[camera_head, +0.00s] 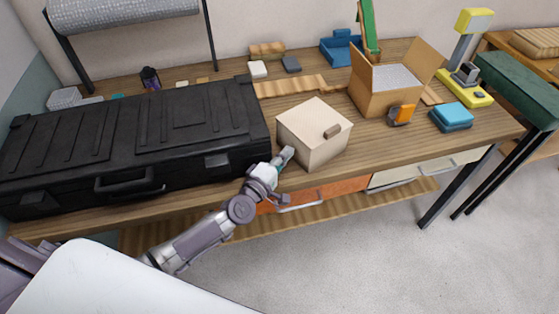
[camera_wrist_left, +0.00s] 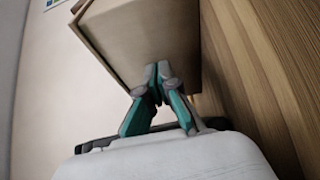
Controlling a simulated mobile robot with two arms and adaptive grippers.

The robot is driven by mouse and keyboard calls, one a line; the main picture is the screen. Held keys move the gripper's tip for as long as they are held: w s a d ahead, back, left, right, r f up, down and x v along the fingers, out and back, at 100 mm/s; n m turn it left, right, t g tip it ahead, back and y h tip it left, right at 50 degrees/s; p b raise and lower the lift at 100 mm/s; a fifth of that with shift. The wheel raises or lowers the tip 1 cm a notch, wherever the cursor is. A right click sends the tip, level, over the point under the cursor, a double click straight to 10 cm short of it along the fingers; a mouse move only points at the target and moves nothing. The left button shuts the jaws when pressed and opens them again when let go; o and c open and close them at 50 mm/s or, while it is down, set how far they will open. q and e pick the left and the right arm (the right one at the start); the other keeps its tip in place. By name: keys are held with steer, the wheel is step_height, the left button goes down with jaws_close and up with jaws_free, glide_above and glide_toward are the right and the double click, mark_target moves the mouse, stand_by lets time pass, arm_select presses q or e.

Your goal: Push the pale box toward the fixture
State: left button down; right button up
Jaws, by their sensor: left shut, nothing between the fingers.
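The pale box (camera_head: 316,130) stands upright on the wooden table, just right of the black case. It has a brown tape patch on its top edge. My left gripper (camera_head: 286,155) is shut and empty at the box's lower left side. In the left wrist view, the shut fingertips (camera_wrist_left: 158,78) are at the face of the pale box (camera_wrist_left: 140,40), touching it or very close. No thing is clearly recognisable as the fixture. My right gripper is not in view.
A large black case (camera_head: 130,140) fills the table's left part. An open cardboard box (camera_head: 373,100) stands behind and right of the pale box. An orange tape dispenser (camera_head: 402,115), blue boxes (camera_head: 452,116) and a yellow-based device (camera_head: 464,90) stand further right. The table's front edge is close.

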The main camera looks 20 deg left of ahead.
mark_target(298, 153)
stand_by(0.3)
arm_select(q)
steer(key=shift+w+d, duration=0.15)
steer(key=shift+d, duration=0.05)
steer(key=shift+w+d+r, duration=0.1)
steer(key=shift+w+d, duration=0.2)
steer(key=shift+d, duration=0.2)
steer(key=shift+w+d, duration=0.25)
steer(key=shift+d, duration=0.2)
steer(key=shift+w+d, duration=0.15)
steer(key=shift+d, duration=0.1)
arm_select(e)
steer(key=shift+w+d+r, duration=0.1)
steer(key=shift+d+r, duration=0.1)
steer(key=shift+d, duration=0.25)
